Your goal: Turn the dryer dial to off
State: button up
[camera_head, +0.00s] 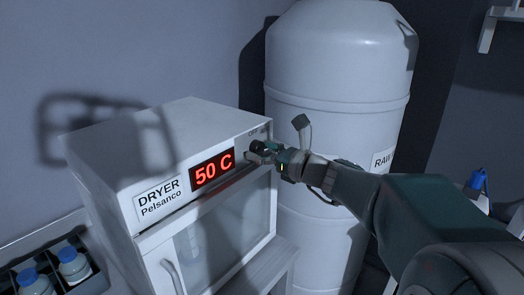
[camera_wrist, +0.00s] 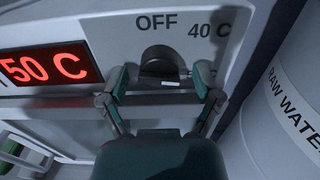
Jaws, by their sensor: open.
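The dryer (camera_head: 120,150) is a white box with a glass door, labelled DRYER Pelsanco. Its red display (camera_head: 212,170) reads 50 C, and the display (camera_wrist: 48,68) also shows at the left in the wrist view. The dark round dial (camera_wrist: 162,64) sits below the OFF mark, with 40 C to its right and a pale mark on its lower part. My gripper (camera_wrist: 160,84) is open, with one finger on each side of the dial. Whether the fingers touch it I cannot tell. In the head view my gripper (camera_head: 262,150) hides most of the dial.
A large white raw water tank (camera_head: 338,70) stands close to the right of the dryer, and it also shows in the wrist view (camera_wrist: 290,110). A crate (camera_head: 95,280) with blue-capped bottles (camera_head: 72,262) is at the lower left. The dryer's door handle (camera_head: 172,275) sticks out in front.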

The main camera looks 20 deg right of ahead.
jog(key=c, duration=1.1)
